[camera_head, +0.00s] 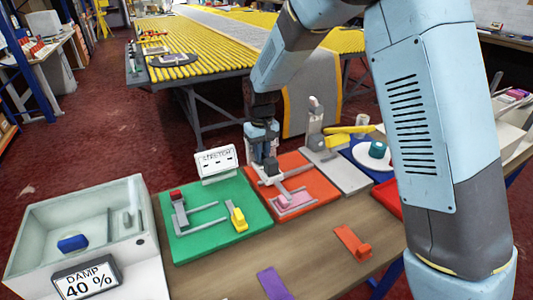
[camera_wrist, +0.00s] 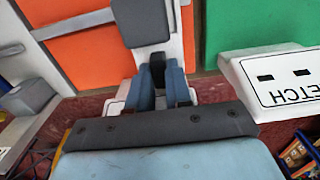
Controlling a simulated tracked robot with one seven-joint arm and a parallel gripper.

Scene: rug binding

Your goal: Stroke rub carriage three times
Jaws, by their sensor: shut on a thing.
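My gripper (camera_head: 262,150) points down over the back left part of the orange board (camera_head: 318,192). In the wrist view its blue-grey fingers (camera_wrist: 158,88) are closed on a dark upright knob (camera_wrist: 157,66). This knob appears to belong to the rub carriage, with a grey block (camera_wrist: 146,24) beside it on a pale rail (camera_wrist: 174,42). In the head view the carriage's grey block (camera_head: 270,167) shows just below the fingers. A pink patch (camera_head: 294,201) lies in a grey frame in front of it on the board. My fingers hide part of the carriage.
A green board (camera_head: 205,247) with red and yellow clamps lies left, with the STRETCH sign (camera_head: 217,163) behind it. A pale bin (camera_head: 30,240) with a DAMP 40 % sign (camera_head: 86,279) stands far left. A grey post fixture (camera_head: 316,125) and yellow-handled tool (camera_head: 350,130) stand right.

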